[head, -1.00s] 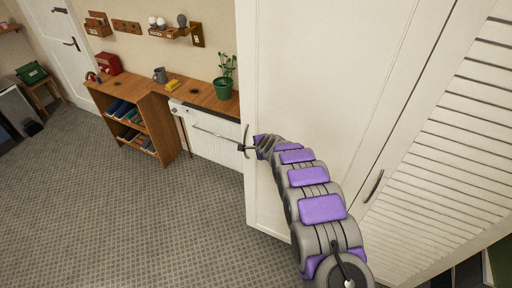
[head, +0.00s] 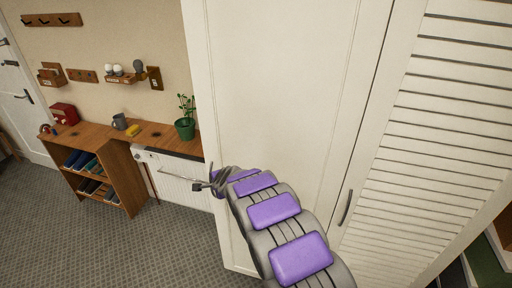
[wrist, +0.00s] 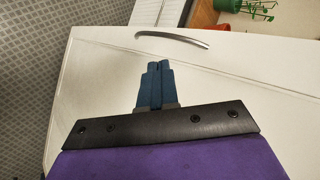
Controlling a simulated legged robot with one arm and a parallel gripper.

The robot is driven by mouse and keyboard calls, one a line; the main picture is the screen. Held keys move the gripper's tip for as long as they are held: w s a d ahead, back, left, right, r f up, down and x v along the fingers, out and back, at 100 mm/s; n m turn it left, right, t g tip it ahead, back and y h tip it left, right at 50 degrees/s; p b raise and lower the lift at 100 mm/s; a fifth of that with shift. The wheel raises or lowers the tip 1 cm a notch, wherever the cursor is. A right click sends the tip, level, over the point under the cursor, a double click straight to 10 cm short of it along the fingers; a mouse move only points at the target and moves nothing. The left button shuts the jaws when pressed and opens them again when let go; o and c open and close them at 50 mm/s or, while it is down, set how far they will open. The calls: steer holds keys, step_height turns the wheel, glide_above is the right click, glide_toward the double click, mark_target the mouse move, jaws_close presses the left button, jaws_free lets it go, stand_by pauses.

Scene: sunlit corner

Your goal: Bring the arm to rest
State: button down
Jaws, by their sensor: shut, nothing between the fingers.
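My gripper (wrist: 158,70) shows in the wrist view with its two blue fingers pressed together and nothing between them. In the head view my purple and grey arm reaches out from the bottom right. Its far end overlaps the left edge of the tall white door (head: 270,90), and the fingertips are too small to make out there. In the wrist view a curved grey handle (wrist: 172,38) lies beyond the fingers on the white door panel. I cannot tell the gap between them.
A white slatted door (head: 420,150) with a handle (head: 346,207) stands right. Left are a wooden shelf unit (head: 110,180), a green potted plant (head: 185,128), a grey mug (head: 119,121) and a red box (head: 64,113). Grey carpet (head: 60,245) is clear at the lower left.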

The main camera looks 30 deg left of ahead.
steer(key=s+d+r+n+g+h+b, duration=0.1)
steer(key=s+d+r+b, duration=0.15)
steer(key=d, duration=0.85)
steer(key=s+d+r+n+g+h+b, duration=0.1)
steer(key=d+n+b, duration=0.15)
steer(key=d, duration=0.75)
steer(key=s+d+r+n+h+b, duration=0.1)
steer(key=s+d+r+h+b, duration=0.15)
steer(key=d, duration=0.85)
steer(key=s+d+f+n+g+h+b, duration=0.1)
steer(key=s+d+f+b, duration=0.1)
steer(key=s+d, duration=0.6)
steer(key=s+d+f+n+g+h+b, duration=0.1)
steer(key=s+d+b, duration=0.3)
steer(key=s+d, duration=0.5)
steer(key=s+d+f+n+g+h+b, duration=0.1)
steer(key=s+d+f+g+b, duration=0.2)
steer(key=s+d, duration=0.6)
steer(key=s+f+b, duration=0.1)
steer(key=s, duration=0.5)
steer(key=shift+s, duration=0.25)
steer(key=shift+d, duration=0.3)
steer(key=shift+a, duration=0.15)
